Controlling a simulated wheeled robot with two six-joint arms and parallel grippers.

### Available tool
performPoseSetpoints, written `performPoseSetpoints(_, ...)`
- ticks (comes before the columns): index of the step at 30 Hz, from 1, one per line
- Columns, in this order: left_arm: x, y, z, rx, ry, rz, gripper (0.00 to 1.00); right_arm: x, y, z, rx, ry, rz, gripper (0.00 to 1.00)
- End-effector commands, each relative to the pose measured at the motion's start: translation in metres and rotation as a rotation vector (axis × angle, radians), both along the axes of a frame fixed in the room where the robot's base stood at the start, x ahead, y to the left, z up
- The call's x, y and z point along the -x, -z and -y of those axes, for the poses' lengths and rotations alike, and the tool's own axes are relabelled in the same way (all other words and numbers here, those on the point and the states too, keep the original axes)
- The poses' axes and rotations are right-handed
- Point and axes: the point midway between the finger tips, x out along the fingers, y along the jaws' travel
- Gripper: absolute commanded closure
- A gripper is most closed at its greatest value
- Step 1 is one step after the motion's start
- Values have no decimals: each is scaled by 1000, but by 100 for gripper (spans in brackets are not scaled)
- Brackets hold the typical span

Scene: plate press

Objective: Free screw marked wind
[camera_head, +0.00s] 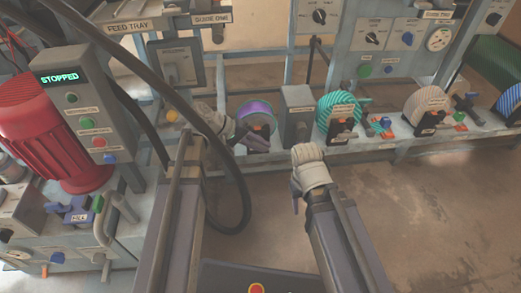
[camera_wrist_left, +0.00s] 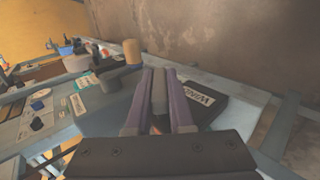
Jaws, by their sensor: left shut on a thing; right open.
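My left gripper (camera_head: 232,138) reaches the bench just left of a purple-and-teal ringed wheel (camera_head: 258,112). In the left wrist view its two purple fingers (camera_wrist_left: 159,88) are shut on a grey bar-like piece (camera_wrist_left: 159,95), which I take for the screw. Beside the fingers is a dark block (camera_wrist_left: 212,103) with a white label (camera_wrist_left: 196,93) that seems to read "WIND", partly covered by the right finger. How far the screw is turned cannot be seen. My right gripper (camera_head: 296,200) is open, away from the bench over the floor; its fingers are mostly hidden by the wrist.
A red motor (camera_head: 45,130) and a control box reading "STOPPED" (camera_head: 85,110) stand at left. A black hose (camera_head: 170,85) loops near my left arm. A teal wheel (camera_head: 338,112) and a beige wheel (camera_head: 425,105) line the bench to the right. Open floor (camera_head: 420,220) lies in front.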

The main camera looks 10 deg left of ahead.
Motion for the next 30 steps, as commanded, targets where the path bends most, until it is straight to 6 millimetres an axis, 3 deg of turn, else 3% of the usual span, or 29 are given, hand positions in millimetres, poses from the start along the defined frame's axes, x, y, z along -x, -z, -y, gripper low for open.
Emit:
performPoseSetpoints(6, 2, 2, 1, 50, 4, 13, 100, 0, 11, 0, 0, 0, 1, 50)
performPoseSetpoints(22, 2, 0, 1, 66, 5, 17, 100, 0, 12, 0, 0, 0, 1, 50)
performPoseSetpoints(23, 2, 0, 1, 66, 5, 17, 77, 0, 12, 0, 0, 0, 1, 50)
performPoseSetpoints(30, 1, 0, 0, 66, 2, 19, 50, 0, 12, 0, 0, 0, 1, 50)
